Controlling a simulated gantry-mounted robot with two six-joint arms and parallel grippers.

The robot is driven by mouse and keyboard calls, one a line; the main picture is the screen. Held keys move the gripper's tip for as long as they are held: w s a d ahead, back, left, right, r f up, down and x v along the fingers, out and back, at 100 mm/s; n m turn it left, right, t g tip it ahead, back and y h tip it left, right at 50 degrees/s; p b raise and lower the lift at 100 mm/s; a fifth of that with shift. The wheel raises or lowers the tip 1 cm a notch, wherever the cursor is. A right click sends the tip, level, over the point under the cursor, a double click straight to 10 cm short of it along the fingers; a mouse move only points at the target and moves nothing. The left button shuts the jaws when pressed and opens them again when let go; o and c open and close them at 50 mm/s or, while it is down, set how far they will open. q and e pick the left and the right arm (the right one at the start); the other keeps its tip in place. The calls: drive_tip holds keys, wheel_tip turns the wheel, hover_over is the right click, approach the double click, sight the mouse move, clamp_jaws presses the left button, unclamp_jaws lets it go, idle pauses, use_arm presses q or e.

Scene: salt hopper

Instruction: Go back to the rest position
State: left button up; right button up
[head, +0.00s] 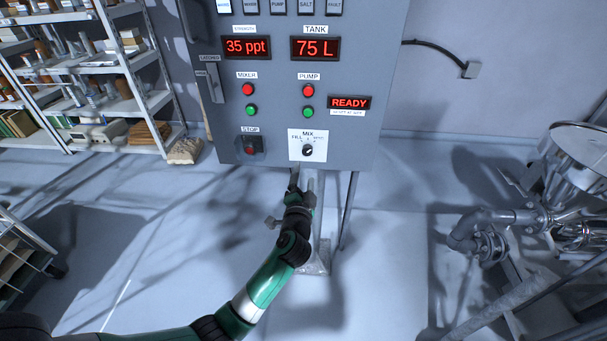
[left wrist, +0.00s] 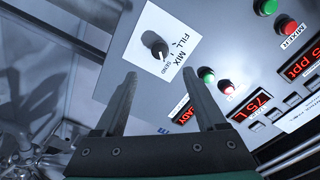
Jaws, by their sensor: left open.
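My left gripper (head: 303,182) is just below the lower edge of the grey control panel (head: 385,90), under the selector knob. In the left wrist view the gripper (left wrist: 160,78) is open, its two fingers apart with nothing between them. The black selector knob (head: 307,150) sits on a white plate marked MIX, FILL and SEND. In the left wrist view the knob (left wrist: 159,49) is beyond the fingertips and apart from them. My left arm reaches in from the lower left. My right gripper is in neither view.
The panel shows 35 ppt (head: 246,47), 75 L (head: 315,48) and READY (head: 349,102), with red and green buttons. Shelves (head: 90,75) stand at the left. Pipes and a valve (head: 490,240) are at the right. The floor left of my arm is mostly clear.

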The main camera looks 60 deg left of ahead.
use_arm(q)
drive_tip(key=shift+s+d, duration=0.3)
drive_tip(key=shift+d, duration=0.1)
